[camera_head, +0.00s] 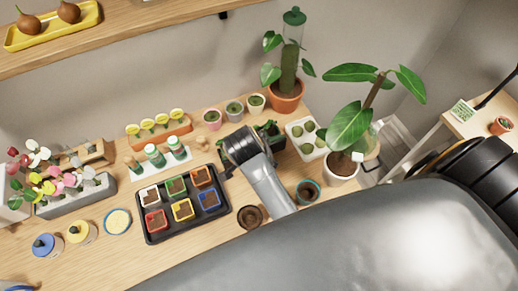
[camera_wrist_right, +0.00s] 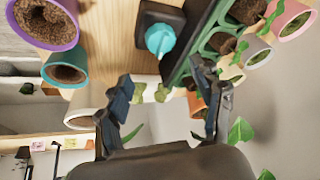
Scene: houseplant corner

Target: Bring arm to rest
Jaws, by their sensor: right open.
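My right arm reaches over the wooden table (camera_head: 112,262) in the head view, with its dark wrist and gripper (camera_head: 241,146) above the table behind the black tray of small square pots. In the right wrist view my right gripper (camera_wrist_right: 162,78) is open, its two dark fingers apart with nothing held between them. My left gripper is not in view.
A black tray (camera_head: 157,238) of coloured square pots lies left of the arm. A tall leafy plant (camera_head: 350,125) rises at right. Small pots (camera_head: 234,110) line the back.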

